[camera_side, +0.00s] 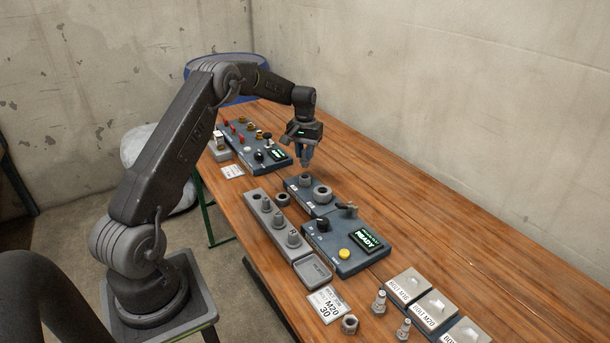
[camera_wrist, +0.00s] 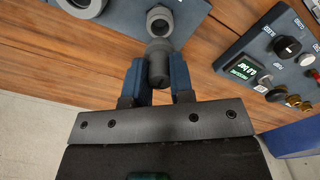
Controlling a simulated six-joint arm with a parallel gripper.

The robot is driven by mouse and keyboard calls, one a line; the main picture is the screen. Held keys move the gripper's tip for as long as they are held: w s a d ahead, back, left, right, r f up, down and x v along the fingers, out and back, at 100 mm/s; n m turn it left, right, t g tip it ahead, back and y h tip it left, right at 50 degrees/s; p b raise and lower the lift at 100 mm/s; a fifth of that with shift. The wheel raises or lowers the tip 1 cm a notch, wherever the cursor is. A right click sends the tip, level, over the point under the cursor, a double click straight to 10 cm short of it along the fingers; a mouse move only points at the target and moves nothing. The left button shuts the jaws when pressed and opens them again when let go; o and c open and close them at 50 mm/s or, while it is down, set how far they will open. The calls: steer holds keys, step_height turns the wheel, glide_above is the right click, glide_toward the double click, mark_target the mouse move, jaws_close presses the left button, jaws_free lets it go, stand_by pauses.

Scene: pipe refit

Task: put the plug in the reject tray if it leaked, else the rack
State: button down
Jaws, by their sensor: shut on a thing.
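My gripper (camera_side: 304,158) is in the air above the table, just behind the blue-grey block with two round sockets (camera_side: 315,193). In the wrist view its blue fingers are shut on a dark grey cylindrical plug (camera_wrist: 158,68). The plug overlaps the small socket (camera_wrist: 160,20) in that view; I cannot tell whether they touch. A long grey rack (camera_side: 265,213) with several upright grey plugs stands at the left table edge. A shallow empty grey tray (camera_side: 313,269) adjoins its near end; its label is unreadable. A control panel (camera_side: 345,243) shows READY on its display (camera_side: 367,243).
Behind my gripper is another panel (camera_side: 253,147) with knobs and a lit display. A grey ring (camera_side: 283,199) lies by the rack. In front are a card (camera_side: 327,305) reading M20 30, loose bolts (camera_side: 379,303), a nut (camera_side: 349,324) and labelled bins (camera_side: 432,309). The table's right side is clear.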

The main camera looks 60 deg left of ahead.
steer(key=s+d+r+m, duration=0.2)
steer(key=s+d, duration=1.7)
steer(key=s, duration=0.2)
steer(key=w+d+f, duration=0.1)
steer(key=d+f, duration=0.1)
steer(key=d, duration=0.1)
steer(key=w+d+f, duration=0.2)
steer(key=d, duration=0.1)
steer(key=w+d+f, duration=0.1)
steer(key=d+f, duration=0.1)
steer(key=d, duration=0.2)
steer(key=shift+w+d+f, duration=0.1)
steer(key=shift+w+f, duration=0.3)
steer(key=shift+w+d+f, duration=0.1)
steer(key=shift+d+f, duration=0.05)
steer(key=shift+f+n, duration=0.3)
steer(key=shift+f, duration=1.65)
